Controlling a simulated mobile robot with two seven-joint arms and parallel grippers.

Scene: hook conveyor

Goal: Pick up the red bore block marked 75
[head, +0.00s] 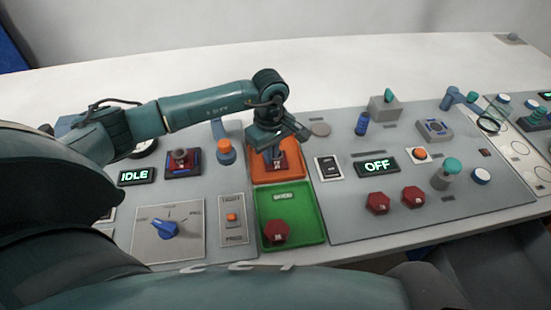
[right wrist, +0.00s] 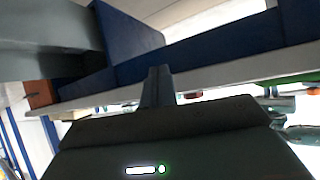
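Several red blocks are in the head view, and their marks are too small to read surely. One red block (head: 276,233) lies in the green tray (head: 307,238). Two more red blocks (head: 377,202) (head: 413,197) sit on the grey panel to the right. A dark red piece (head: 281,166) is in the orange tray (head: 291,174), partly hidden by my left gripper (head: 274,158). My left gripper points down over that tray; whether its fingers hold the piece cannot be made out. My right gripper (right wrist: 157,85) shows only partly in the right wrist view, its opening unclear.
A red and dark fixture (head: 182,162) and a blue-knobbed dial (head: 165,229) are left of the trays. Right of them are a switch (head: 329,168), an OFF display (head: 377,166) and a teal-topped post (head: 446,174). The white surface behind the panel is mostly clear.

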